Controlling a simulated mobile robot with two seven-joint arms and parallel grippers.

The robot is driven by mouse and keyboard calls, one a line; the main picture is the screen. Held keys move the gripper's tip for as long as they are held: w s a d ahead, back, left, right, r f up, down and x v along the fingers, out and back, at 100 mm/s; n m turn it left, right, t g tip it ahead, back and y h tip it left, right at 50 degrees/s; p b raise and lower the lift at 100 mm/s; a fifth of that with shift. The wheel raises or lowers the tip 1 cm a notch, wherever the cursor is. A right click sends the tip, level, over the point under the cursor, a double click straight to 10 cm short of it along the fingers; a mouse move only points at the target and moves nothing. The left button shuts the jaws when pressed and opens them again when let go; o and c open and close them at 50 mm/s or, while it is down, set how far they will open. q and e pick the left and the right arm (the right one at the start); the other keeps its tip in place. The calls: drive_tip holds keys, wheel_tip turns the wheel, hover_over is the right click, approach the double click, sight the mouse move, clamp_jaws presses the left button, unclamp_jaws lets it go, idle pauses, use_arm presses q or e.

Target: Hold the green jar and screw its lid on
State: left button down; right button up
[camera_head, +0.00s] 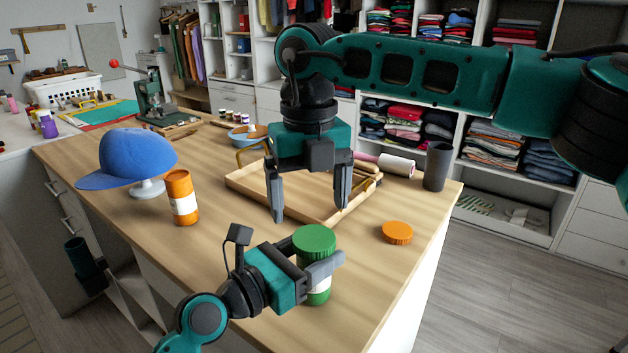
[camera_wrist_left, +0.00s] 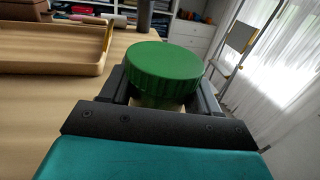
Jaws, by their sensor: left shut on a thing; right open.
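The green jar (camera_head: 319,291) stands upright near the front edge of the wooden table. A ridged green lid (camera_head: 314,240) sits on its top; I cannot tell whether it is threaded tight. My left gripper (camera_head: 326,266) is shut on the jar's sides below the lid and hides part of the body. In the left wrist view the lid (camera_wrist_left: 165,70) covers most of the jar between the fingers. My right gripper (camera_head: 309,212) is open and empty, pointing down, above and behind the lid.
An orange lid (camera_head: 397,233) lies on the table to the right. An orange jar (camera_head: 181,198) and a blue cap (camera_head: 132,158) on a stand are at the left. A wooden tray (camera_head: 240,186) lies behind my right gripper, with a dark cylinder (camera_head: 437,166) at the back right.

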drive_tip(key=n, duration=0.3)
drive_tip(key=shift+r+n, duration=0.15)
drive_tip(key=shift+n, duration=0.25)
drive_tip(key=n, duration=0.3)
drive_tip(key=shift+r+n, duration=0.2)
drive_tip(key=shift+n, duration=0.2)
drive_tip(key=n, duration=0.3)
drive_tip(key=shift+d+r+n, duration=0.1)
drive_tip(key=shift+n, duration=0.3)
drive_tip(key=n, duration=0.3)
drive_tip(key=shift+r+n, duration=0.15)
drive_tip(key=shift+n, duration=0.15)
drive_tip(key=n, duration=0.3)
drive_tip(key=shift+r+n, duration=0.1)
drive_tip(key=shift+n, duration=0.3)
drive_tip(key=n, duration=0.3)
drive_tip(key=shift+w+d+r+n, duration=0.1)
drive_tip(key=shift+r+n, duration=0.05)
drive_tip(key=shift+n, duration=0.15)
drive_tip(key=n, duration=0.6)
drive_tip(key=shift+d+r+n, duration=0.1)
drive_tip(key=shift+r+n, duration=0.15)
drive_tip(key=shift+n, duration=0.15)
drive_tip(key=shift+f, duration=0.1)
